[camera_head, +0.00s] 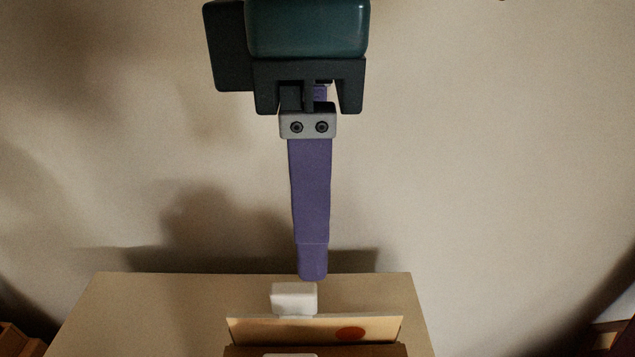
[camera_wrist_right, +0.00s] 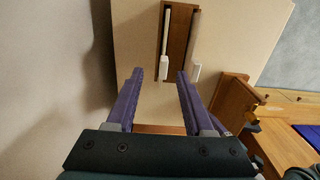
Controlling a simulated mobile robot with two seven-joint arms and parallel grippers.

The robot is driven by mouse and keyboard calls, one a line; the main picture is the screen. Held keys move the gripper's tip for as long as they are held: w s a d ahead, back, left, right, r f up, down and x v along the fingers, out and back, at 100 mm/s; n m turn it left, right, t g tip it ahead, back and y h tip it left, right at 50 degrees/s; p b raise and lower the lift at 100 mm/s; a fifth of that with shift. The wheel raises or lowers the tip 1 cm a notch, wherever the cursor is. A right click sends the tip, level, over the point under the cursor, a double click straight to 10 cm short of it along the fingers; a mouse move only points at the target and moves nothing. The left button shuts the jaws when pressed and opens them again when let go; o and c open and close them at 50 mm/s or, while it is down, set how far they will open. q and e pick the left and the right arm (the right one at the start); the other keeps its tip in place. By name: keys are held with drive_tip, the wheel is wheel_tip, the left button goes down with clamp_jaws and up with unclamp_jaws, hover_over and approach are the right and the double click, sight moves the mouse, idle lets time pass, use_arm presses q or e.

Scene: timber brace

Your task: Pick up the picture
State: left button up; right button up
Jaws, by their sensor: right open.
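The picture (camera_head: 349,333), a thin cream panel with a red dot, stands upright against a brown wooden piece (camera_head: 245,351). A white block (camera_head: 294,298) sits at its back edge. In the right wrist view the picture appears edge-on as a pale strip (camera_wrist_right: 167,32), with the white block (camera_wrist_right: 163,68) at its near end. My right gripper (camera_head: 312,277) points down with purple fingers just above and behind the white block. In the wrist view the fingers (camera_wrist_right: 160,74) are apart and empty, with the block showing between the tips, not visibly touched. My left gripper is not in view.
The beige top (camera_head: 120,310) carries the picture and has free room on both sides. A plain wall (camera_head: 480,130) is close behind the gripper. A second white block (camera_wrist_right: 195,72) sits beside the brown piece. Wooden furniture (camera_wrist_right: 232,98) stands to the right in the wrist view.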

sight(311, 288)
drive_tip(key=f, duration=0.3)
drive_tip(key=shift+s+a+f, duration=0.1)
drive_tip(key=shift+s+f, duration=0.15)
drive_tip(key=shift+f, duration=0.1)
wheel_tip(311, 288, down, 6)
drive_tip(key=shift+s+r+b, duration=0.1)
drive_tip(key=shift+r+b, duration=0.15)
drive_tip(key=shift+b, duration=0.1)
clamp_jaws()
idle(0.9)
